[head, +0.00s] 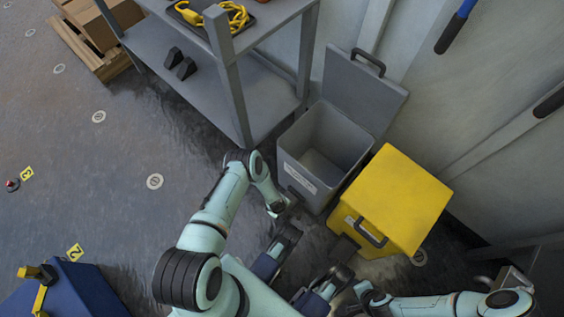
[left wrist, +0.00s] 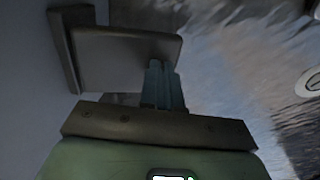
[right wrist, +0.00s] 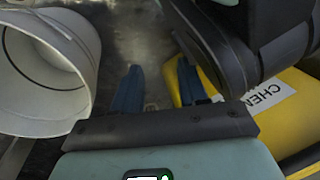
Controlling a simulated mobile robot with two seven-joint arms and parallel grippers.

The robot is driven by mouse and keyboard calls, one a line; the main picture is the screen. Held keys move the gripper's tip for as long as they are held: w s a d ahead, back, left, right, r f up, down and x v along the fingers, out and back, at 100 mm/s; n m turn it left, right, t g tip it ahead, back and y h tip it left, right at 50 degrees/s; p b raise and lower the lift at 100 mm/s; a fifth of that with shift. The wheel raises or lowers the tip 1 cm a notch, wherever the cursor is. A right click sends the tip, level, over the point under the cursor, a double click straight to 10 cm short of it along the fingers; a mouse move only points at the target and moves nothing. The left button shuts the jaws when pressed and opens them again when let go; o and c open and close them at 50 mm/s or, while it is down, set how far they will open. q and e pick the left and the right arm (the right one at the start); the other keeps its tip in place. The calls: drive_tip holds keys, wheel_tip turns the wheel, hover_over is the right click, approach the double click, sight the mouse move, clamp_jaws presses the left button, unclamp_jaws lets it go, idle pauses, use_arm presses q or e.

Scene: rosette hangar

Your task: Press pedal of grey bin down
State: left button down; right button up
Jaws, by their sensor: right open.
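The grey bin (head: 292,162) stands by the wall, with its lid (head: 360,88) raised and its inside showing empty. Its pedal is low on the front, partly hidden by my left gripper (head: 277,208) in the head view. The left wrist view shows the pedal (left wrist: 120,52) as a flat grey plate right at my left fingertips (left wrist: 165,75). These fingers are together with nothing between them; exact contact is hard to tell. My right gripper (right wrist: 158,88) is open and empty, low near the yellow bin.
A closed yellow bin (head: 400,195) with a front handle stands right of the grey bin; its label shows in the right wrist view (right wrist: 268,98). A grey shelf (head: 232,85) stands left of the grey bin.

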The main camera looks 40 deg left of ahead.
use_arm(q)
drive_tip(key=shift+s+f, duration=0.25)
drive_tip(key=shift+s, duration=0.15)
wheel_tip(320, 180, up, 6)
drive_tip(key=p, duration=0.3)
drive_tip(key=shift+s+a, duration=0.1)
use_arm(e)
drive_tip(key=w+r+t, duration=0.2)
drive_tip(key=w+r, duration=0.3)
use_arm(q)
wheel_tip(320, 180, up, 8)
drive_tip(key=p, duration=0.3)
drive_tip(key=shift+s, duration=0.4)
use_arm(e)
drive_tip(key=s+a+r+g, duration=0.1)
drive_tip(key=s+a+r, duration=0.2)
drive_tip(key=s, duration=0.1)
drive_tip(key=shift+s+a+n+g+y, duration=0.2)
drive_tip(key=shift+n+g+y, duration=0.1)
